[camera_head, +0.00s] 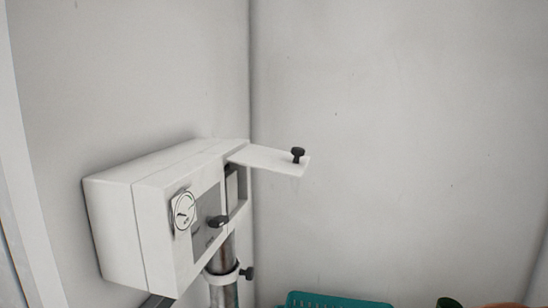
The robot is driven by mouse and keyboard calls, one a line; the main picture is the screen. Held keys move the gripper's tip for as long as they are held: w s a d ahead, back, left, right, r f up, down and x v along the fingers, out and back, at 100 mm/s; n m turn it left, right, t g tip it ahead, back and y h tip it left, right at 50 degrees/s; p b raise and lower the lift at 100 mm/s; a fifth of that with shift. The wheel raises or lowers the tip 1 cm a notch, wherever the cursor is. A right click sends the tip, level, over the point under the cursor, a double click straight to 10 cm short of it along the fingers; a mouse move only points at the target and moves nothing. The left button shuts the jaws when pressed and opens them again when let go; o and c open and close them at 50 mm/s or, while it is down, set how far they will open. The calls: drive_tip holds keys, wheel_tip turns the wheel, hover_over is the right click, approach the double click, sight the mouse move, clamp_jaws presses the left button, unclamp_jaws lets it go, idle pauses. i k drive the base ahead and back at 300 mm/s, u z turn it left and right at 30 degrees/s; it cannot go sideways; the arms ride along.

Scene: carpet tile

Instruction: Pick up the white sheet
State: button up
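I see no loose white sheet that I can make out for sure. The only thin, flat white piece is a panel (262,158) with a black knob (298,154) near its right end. It sticks out to the right from the top of a white box (150,215), and looks like an open flap of it. My gripper is not in view, so nothing shows of what it holds.
The white box, with a round dial (184,210), sits against the left wall near the corner. A metal cylinder (224,270) stands under it. A teal basket (335,300), a dark green object (449,303) and an orange-brown object (503,305) are cut off below.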

sight(231, 176)
drive_tip(key=u, duration=1)
drive_tip(key=k, duration=0.45)
drive_tip(key=u, duration=0.55)
